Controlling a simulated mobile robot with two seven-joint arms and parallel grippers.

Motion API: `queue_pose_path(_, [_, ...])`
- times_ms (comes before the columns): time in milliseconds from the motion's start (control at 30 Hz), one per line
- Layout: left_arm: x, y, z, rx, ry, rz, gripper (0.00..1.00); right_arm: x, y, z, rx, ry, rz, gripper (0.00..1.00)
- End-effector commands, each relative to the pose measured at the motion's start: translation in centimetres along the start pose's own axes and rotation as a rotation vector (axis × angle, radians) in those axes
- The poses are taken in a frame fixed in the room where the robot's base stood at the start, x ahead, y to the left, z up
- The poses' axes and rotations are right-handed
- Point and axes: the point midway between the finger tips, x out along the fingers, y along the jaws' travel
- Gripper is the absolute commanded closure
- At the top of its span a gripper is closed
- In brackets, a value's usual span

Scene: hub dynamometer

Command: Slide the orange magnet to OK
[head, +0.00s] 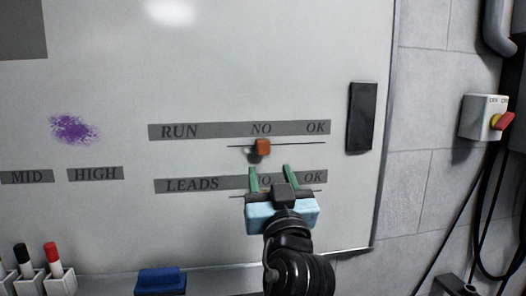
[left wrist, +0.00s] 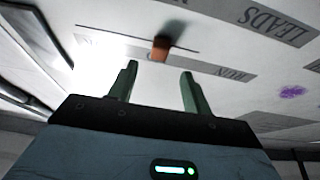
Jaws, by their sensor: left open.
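The orange magnet (head: 263,147) sits on a thin dark line on the whiteboard, below the NO word of the RUN strip (head: 180,131). The OK word (head: 316,127) is to its right, near the strip's right end. My left gripper (head: 270,168) is open and empty, its two green fingers pointing at the board just below the magnet. In the left wrist view the magnet (left wrist: 160,48) shows beyond and between the open fingertips (left wrist: 159,68), apart from them. A dark patch beside it there may be its shadow. My right gripper is not in view.
The LEADS strip (head: 192,185) lies lower, partly hidden by my gripper. A black bar (head: 361,116) is on the board at right. A blue eraser (head: 161,281) and markers (head: 53,254) are along the bottom. The line right of the magnet looks clear.

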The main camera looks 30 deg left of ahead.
Motion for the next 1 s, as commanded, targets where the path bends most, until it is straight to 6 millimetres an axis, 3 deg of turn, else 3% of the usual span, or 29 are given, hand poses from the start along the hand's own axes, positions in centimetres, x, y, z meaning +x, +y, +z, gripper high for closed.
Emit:
queue_pose_path(167, [0.8, 0.0, -0.2, 0.001, 0.003, -0.001, 0.51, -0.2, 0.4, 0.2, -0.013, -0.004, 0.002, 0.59])
queue_pose_path(600, [6.8, -0.1, -0.3, 0.001, 0.004, -0.001, 0.51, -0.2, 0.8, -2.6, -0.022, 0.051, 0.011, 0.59])
queue_pose_path(1000, [7.8, 0.0, 0.1, 0.002, -0.002, 0.001, 0.51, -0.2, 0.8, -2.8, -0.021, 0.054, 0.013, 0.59])
